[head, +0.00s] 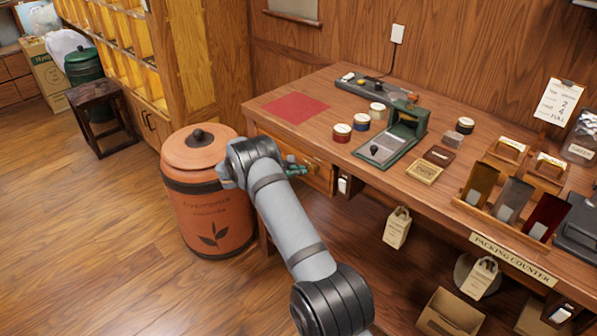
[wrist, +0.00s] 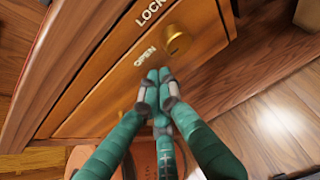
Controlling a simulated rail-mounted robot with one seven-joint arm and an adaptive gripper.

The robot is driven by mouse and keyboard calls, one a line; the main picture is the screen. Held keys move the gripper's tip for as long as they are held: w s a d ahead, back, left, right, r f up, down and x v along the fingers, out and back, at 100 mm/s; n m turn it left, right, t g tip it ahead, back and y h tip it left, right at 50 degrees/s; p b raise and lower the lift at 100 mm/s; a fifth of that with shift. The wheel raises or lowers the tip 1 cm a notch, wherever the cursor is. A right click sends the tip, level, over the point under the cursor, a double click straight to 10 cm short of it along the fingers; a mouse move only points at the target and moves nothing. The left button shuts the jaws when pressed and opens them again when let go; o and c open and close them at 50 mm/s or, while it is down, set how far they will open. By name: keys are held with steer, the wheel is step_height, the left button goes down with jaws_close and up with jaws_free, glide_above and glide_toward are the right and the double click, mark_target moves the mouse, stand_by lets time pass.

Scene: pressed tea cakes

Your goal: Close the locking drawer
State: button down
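The locking drawer (head: 318,177) is a wooden front under the left end of the counter, partly hidden by my arm in the head view. In the wrist view the drawer front (wrist: 112,85) carries the words LOCK and OPEN and a round brass knob (wrist: 177,40). I cannot tell how far the drawer stands out. My gripper (wrist: 159,75) has green fingers with their tips together, empty, just below the knob beside the word OPEN. Contact with the drawer front is unclear. In the head view my gripper (head: 294,168) is at the drawer's left side.
A large orange canister (head: 208,210) stands on the floor left of the drawer. The counter (head: 340,95) above holds a red mat (head: 296,106), small tins and a green press (head: 405,128). A paper bag (head: 397,228) hangs below. Open floor lies at the left.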

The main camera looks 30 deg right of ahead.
steer(key=a+f+v, duration=0.1)
steer(key=v, duration=1.2)
steer(key=shift+s+a+f, duration=0.2)
steer(key=shift+s+f, duration=0.05)
steer(key=d+r+x, duration=0.1)
steer(key=r+x, duration=0.1)
steer(key=x, duration=1.1)
steer(key=shift+w+d+f, duration=0.2)
steer(key=shift+w+d, duration=0.05)
steer(key=shift+d, duration=0.05)
